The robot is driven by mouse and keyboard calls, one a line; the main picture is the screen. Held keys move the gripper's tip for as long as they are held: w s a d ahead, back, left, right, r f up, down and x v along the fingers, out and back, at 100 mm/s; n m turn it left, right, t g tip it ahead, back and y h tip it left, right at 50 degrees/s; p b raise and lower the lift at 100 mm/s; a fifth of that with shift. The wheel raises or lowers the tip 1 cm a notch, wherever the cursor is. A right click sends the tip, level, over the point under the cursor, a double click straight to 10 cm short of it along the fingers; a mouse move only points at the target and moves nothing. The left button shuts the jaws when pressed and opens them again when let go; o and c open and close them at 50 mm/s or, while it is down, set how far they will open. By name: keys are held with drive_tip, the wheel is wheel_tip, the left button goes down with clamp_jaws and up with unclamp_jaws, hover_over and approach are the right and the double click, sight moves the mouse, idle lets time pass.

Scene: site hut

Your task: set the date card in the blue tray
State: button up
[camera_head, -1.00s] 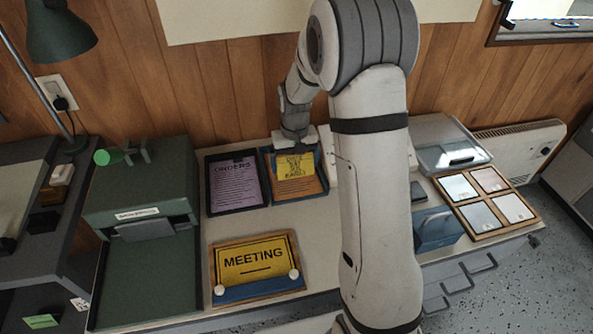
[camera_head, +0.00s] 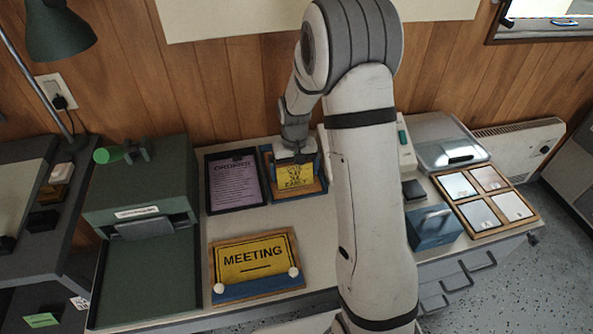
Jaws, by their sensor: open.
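A yellow card with black print (camera_head: 294,177) lies in the blue tray (camera_head: 266,165) at the back of the desk, over an orange-brown sheet. Its lower word looks like EARLY; the upper print is partly hidden, and I cannot read a date on it. My gripper (camera_head: 294,157) is open just above the far edge of this card and hides part of it and of the tray. Whether the fingers touch the card cannot be told.
A dark tray with a purple ORDERS sheet (camera_head: 235,184) stands directly left. In front is a wooden board with a yellow MEETING card (camera_head: 253,259). A green machine (camera_head: 145,200) stands left; a blue box (camera_head: 433,229) and a wooden frame of pale tiles (camera_head: 464,213) stand right.

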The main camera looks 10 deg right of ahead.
wheel_tip(320, 180, up, 6)
drive_tip(key=shift+r, duration=0.2)
drive_tip(key=s+r+t, duration=0.1)
drive_tip(key=s+r, duration=0.5)
drive_tip(key=s, duration=0.6)
drive_tip(key=s+r+t, duration=0.1)
drive_tip(key=s+r, duration=0.5)
drive_tip(key=s, duration=0.7)
drive_tip(key=shift+d+r, duration=0.2)
drive_tip(key=shift+d, duration=0.1)
